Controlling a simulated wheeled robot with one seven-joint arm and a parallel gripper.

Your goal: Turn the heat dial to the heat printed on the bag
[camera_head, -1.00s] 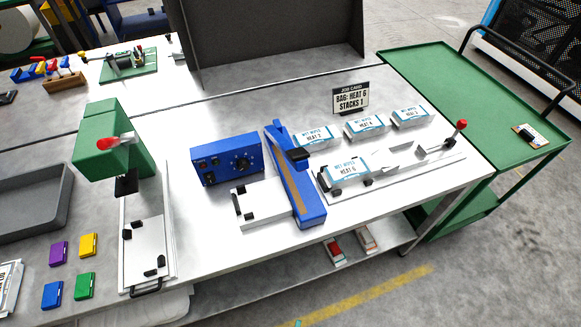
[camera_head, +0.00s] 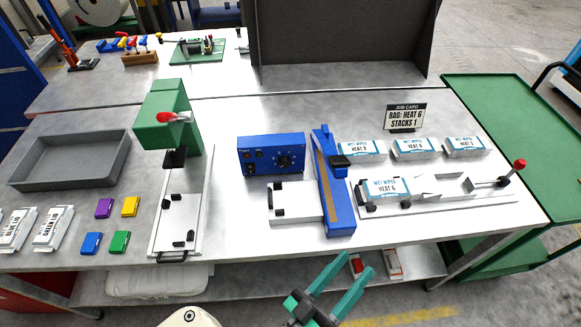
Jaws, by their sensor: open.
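The heat dial (camera_head: 284,162) is a dark round knob on the front of a blue control box (camera_head: 257,146) on the table. Its pointer setting is too small to read. A wet wipes bag marked HEAT 6 (camera_head: 385,188) lies in the fixture right of the blue sealer arm (camera_head: 333,190). My gripper (camera_head: 352,272), with teal fingers, is open and empty at the bottom of the view, in front of the table's front edge and apart from the dial.
Three more wipes bags (camera_head: 416,148) stand behind the fixture. A green press (camera_head: 168,125) stands left of the control box. A grey tray (camera_head: 70,160) and small coloured blocks (camera_head: 120,242) lie further left. A green cart (camera_head: 500,110) adjoins the right.

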